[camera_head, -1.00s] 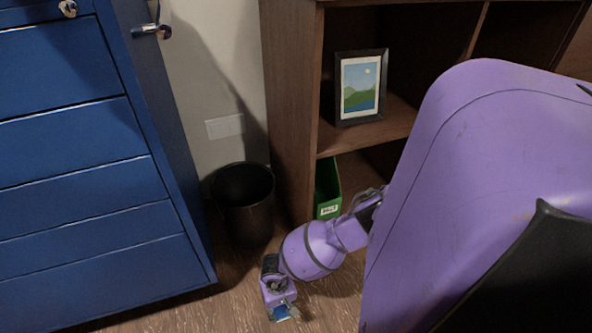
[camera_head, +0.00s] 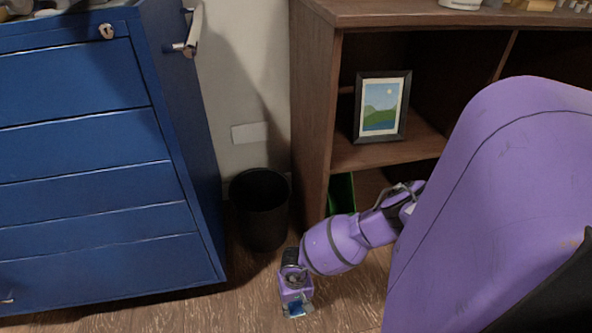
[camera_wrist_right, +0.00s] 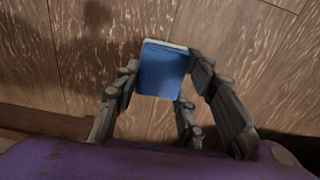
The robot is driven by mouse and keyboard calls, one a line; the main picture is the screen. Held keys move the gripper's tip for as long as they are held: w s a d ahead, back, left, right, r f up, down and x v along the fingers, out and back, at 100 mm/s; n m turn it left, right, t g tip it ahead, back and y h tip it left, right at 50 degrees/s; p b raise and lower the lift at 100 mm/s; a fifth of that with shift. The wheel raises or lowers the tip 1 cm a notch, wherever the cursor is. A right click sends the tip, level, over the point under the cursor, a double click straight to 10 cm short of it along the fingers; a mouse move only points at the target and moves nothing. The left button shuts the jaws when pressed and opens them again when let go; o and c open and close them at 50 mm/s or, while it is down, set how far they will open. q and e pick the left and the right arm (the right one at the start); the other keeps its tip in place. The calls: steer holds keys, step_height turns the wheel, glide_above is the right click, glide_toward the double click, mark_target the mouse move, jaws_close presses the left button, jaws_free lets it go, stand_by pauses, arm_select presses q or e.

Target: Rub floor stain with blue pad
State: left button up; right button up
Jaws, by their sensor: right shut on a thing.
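My right gripper (camera_head: 298,309) reaches down to the wooden floor in front of the bin. In the right wrist view the right gripper (camera_wrist_right: 163,84) is shut on the blue pad (camera_wrist_right: 163,70), with fingers on both sides of it. A little of the blue pad (camera_head: 297,308) also shows in the head view. The pad is at or close to the floor; I cannot tell whether it touches. No distinct floor stain can be made out; dark patches at the upper left of the wrist view may be shadow. My left gripper is not in view.
A blue drawer cabinet (camera_head: 90,190) stands at the left. A black bin (camera_head: 262,208) stands between it and a brown shelf (camera_head: 312,110) holding a framed picture (camera_head: 381,106). A green box (camera_head: 341,193) sits on the low shelf. Bare floor (camera_head: 225,312) lies in front.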

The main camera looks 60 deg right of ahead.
steer(key=shift+r+p, duration=0.7)
steer(key=shift+r, duration=0.6)
